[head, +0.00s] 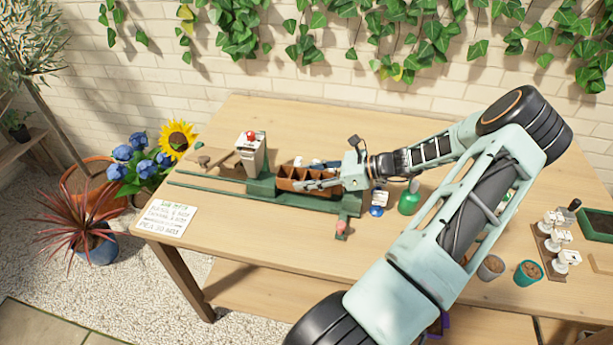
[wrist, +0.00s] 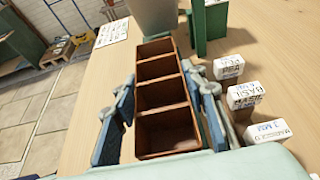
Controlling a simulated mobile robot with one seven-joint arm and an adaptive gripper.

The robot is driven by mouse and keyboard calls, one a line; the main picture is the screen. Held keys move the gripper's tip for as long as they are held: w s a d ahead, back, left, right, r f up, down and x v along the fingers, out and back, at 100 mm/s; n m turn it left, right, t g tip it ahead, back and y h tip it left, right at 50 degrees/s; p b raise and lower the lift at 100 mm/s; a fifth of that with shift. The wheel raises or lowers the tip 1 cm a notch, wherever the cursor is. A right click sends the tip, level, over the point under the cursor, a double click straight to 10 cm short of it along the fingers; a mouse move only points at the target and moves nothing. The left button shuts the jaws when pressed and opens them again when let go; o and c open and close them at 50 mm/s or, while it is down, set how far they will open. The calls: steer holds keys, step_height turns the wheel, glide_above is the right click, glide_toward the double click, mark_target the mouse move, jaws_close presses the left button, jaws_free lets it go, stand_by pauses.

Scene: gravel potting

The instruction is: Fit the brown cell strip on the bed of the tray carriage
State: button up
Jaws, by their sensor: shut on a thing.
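The brown cell strip (wrist: 167,148), an open box with several cells in a row, is between the fingers of my gripper (wrist: 160,115) in the wrist view. My gripper is shut on its long sides. In the head view the strip (head: 290,173) is held level at the right part of the green potting rig (head: 265,188), and my gripper (head: 330,180) reaches it from the right. The carriage bed under the strip is hidden, so I cannot tell whether the strip touches it.
A grey hopper (head: 251,155) with a red knob stands left of the strip. White labelled blocks (wrist: 243,95) stand close to the right finger in the wrist view. A green bottle (head: 409,199) stands right of the rig. The table's front middle is clear.

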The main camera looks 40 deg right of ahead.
steer(key=shift+f+b, duration=0.5)
steer(key=shift+f, duration=0.4)
steer(key=shift+f, duration=0.2)
steer(key=shift+f+b, duration=0.5)
steer(key=shift+f, duration=0.15)
